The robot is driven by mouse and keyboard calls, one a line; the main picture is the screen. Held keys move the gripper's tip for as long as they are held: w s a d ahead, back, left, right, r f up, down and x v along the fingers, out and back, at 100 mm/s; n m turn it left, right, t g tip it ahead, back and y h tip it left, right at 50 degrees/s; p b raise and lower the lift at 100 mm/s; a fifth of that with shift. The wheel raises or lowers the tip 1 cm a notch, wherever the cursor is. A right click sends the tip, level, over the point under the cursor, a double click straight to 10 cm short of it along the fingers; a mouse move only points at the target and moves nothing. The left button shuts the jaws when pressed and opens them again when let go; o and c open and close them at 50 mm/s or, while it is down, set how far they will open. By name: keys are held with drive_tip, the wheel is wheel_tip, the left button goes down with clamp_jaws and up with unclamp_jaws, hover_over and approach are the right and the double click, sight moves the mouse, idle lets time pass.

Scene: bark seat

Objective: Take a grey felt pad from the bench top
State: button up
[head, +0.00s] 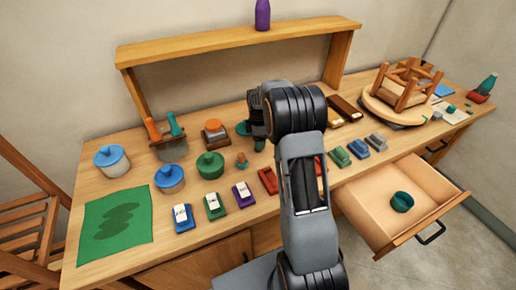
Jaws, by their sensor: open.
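The wooden bench top (150,240) spans the view. I cannot make out a thing that is surely a grey felt pad. A small grey block (377,142) lies at the right end of the front row. A pale sheet (455,113) at the far right carries small pieces too small to identify. My gripper (257,118) is over the back middle of the bench, well left of the grey block. It is open, and my arm hides part of it and the bench below.
An open drawer (372,222) with a teal cup (402,201) juts out at the front right. A shelf (230,42) stands at the back, with a purple bottle (262,14). An upturned stool (400,88) sits on a round board. Lidded pots (111,160) and several coloured blocks crowd the bench.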

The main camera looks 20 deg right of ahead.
drive_tip(key=shift+f, duration=1.85)
drive_tip(key=shift+a, duration=0.1)
drive_tip(key=c, duration=1)
drive_tip(key=shift+r, duration=0.1)
